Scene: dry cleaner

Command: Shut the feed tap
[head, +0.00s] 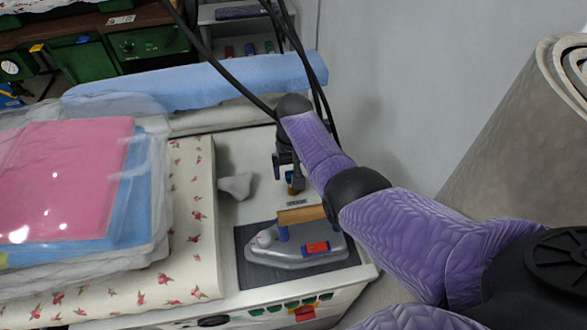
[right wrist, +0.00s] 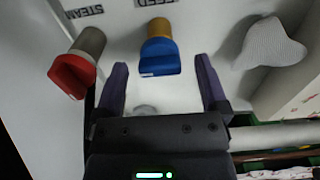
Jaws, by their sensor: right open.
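The feed tap has a blue handle (right wrist: 160,58) on a brass stem, beside a label reading FEED (right wrist: 155,3) in the right wrist view. In the head view the tap (head: 292,188) is a small blue and brass spot, partly hidden by my right gripper (head: 288,165). In the right wrist view my right gripper (right wrist: 161,72) is open, with its purple fingers spread wide. The blue handle appears between the fingertips, with gaps on both sides. I cannot tell how deep it sits between them. My left gripper is not in view.
A red-handled tap (right wrist: 73,75) labelled STEAM stands close to the feed tap. A grey iron (head: 295,245) rests on a dark mat (head: 345,257). A whitish pad (head: 236,185) lies nearby. Folded laundry (head: 70,180) fills the left; black hoses (head: 225,68) hang behind.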

